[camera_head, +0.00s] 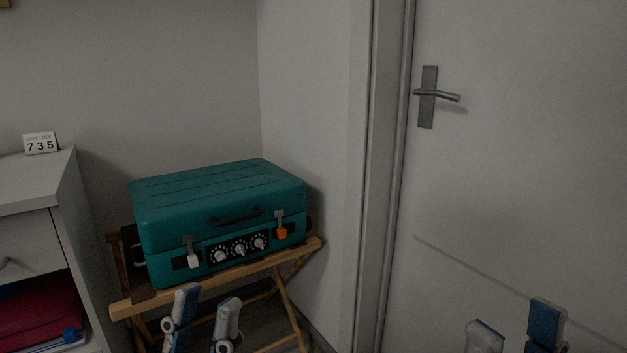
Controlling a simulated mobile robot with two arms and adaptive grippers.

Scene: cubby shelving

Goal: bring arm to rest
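My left gripper (204,318) is at the bottom of the view, in front of and below the suitcase. Its two blue and grey fingers are apart with nothing seen between them. My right gripper (516,333) is at the bottom right, in front of the white door. Its fingers are also apart and look empty. Both arms behind the fingers are out of view. A closed teal suitcase (215,200) lies on a wooden folding stand (292,262).
A closed door (530,150) with a lever handle (437,96) fills the right side. A pale cabinet (40,185) stands at the left, with a "735" card (40,143) on top and a dark red item (40,318) in its open compartment.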

